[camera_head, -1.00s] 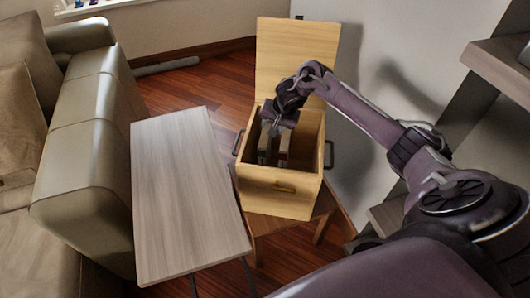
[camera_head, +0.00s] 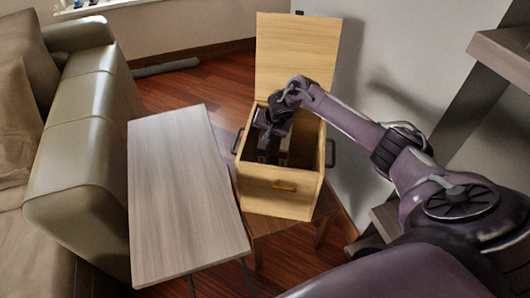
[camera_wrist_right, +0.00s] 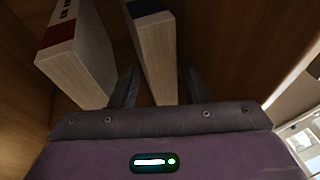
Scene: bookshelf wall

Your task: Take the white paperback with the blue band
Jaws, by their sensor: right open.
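My right gripper (camera_head: 270,150) reaches down into the open wooden box (camera_head: 281,202) from above. In the right wrist view its two open fingers (camera_wrist_right: 158,85) stand on either side of a pale book (camera_wrist_right: 157,55) with a dark blue band at its far end. The jaws are not closed on the book. A second pale book (camera_wrist_right: 76,68), with a dark red band and dark lettering, stands to the left, outside the fingers. In the head view the arm and box walls hide most of the books. My left gripper is not in view.
The box lid (camera_head: 296,50) stands open at the back. The box rests on a small wooden table (camera_head: 262,222). A grey wood-topped table (camera_head: 185,195) and a sofa (camera_head: 85,175) are to the left. Shelves (camera_head: 505,60) stand at the right.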

